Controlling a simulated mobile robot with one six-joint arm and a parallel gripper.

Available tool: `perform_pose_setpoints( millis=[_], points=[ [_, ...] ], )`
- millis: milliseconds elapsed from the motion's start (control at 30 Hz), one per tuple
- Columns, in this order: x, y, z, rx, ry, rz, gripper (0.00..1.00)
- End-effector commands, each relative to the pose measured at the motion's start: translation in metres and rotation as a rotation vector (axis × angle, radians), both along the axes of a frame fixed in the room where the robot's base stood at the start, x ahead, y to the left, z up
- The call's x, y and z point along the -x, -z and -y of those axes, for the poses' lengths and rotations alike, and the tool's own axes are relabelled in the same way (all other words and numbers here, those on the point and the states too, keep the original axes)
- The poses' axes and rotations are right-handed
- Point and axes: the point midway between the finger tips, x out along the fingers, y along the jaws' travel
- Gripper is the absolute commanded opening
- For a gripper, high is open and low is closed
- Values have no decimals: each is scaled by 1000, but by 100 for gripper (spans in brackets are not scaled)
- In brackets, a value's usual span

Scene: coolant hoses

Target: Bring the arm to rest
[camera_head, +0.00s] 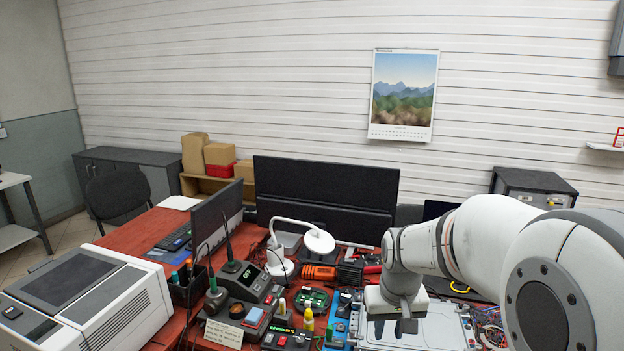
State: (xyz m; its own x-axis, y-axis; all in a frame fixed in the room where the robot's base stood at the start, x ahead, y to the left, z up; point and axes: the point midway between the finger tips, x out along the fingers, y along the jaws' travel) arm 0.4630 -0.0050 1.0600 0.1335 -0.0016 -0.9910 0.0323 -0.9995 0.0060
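My arm reaches in from the right and bends down over the workbench. Its end, my gripper (407,325), points down above a light silver panel (441,330) on the bench. Only a dark part shows below the white wrist, and the fingers are too small and covered to tell whether they are open or shut. I cannot make out anything held. The arm hides much of the bench's right side.
The red bench (133,233) is crowded. A white printer-like machine (95,300) stands front left, a desk lamp (318,241) in the middle, and soldering stations (243,281) near it. Black monitors (327,190) stand behind. A calendar (404,95) hangs on the wall. Free room is above the bench.

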Motion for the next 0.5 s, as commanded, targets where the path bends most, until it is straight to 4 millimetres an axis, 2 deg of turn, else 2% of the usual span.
perform_pose_setpoints(
  millis=[33,200,400,500],
  points=[
    [17,-11,0,0,3,19,27],
    [73,-33,-1,-2,16,62,27],
    [130,-42,-1,-4,28,106,27],
    [148,-42,-1,-5,31,120,27]
  ],
)
